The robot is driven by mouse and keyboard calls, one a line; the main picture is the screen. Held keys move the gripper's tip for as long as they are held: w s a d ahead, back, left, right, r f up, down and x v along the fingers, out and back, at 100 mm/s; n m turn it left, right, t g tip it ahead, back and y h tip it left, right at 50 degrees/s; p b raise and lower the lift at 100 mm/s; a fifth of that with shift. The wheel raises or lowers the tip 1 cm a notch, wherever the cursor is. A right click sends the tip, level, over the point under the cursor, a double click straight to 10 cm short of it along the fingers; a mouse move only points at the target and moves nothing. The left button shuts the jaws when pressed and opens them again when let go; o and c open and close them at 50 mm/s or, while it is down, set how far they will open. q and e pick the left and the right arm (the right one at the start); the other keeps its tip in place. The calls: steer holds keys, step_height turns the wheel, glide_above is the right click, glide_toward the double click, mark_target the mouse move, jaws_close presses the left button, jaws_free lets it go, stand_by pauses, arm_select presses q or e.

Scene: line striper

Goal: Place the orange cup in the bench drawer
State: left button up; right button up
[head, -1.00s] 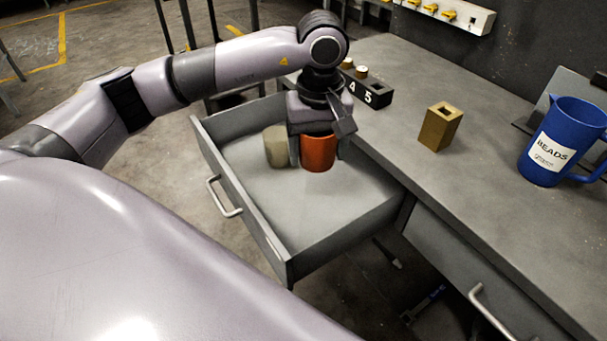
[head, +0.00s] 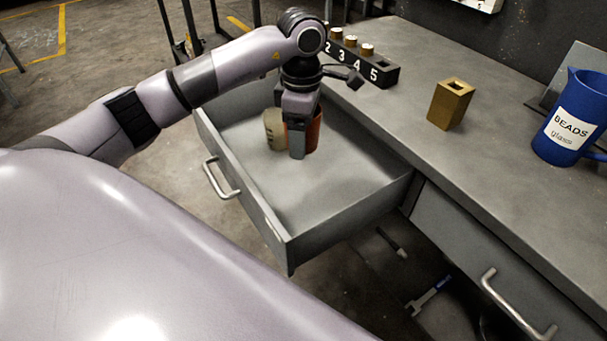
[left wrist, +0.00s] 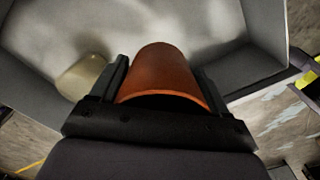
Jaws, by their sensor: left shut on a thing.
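The orange cup (head: 314,130) is inside the open bench drawer (head: 330,195), near its back left part. My left gripper (head: 298,140) points down over the drawer and is shut on the cup, hiding much of it in the head view. In the left wrist view the cup (left wrist: 162,75) sits between the two fingers (left wrist: 160,90). Whether its base touches the drawer floor, I cannot tell. My right gripper is in neither view.
A beige cup (head: 273,128) stands in the drawer just left of the orange cup. On the bench are a numbered block (head: 378,72), a brass-coloured block (head: 450,104) and a blue jug (head: 572,120). The drawer's front part is clear. A second drawer (head: 470,255) is shut.

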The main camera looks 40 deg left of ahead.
mark_target(303, 188)
arm_select(q)
step_height(303, 188, down, 13)
steer(key=shift+r+b, duration=0.1)
steer(key=shift+b, duration=0.25)
steer(key=shift+f, duration=0.2)
steer(key=o, duration=1.1)
steer(key=shift+r, duration=0.55)
step_height(303, 188, up, 11)
steer(key=shift+r+p, duration=0.15)
steer(key=shift+p, duration=0.15)
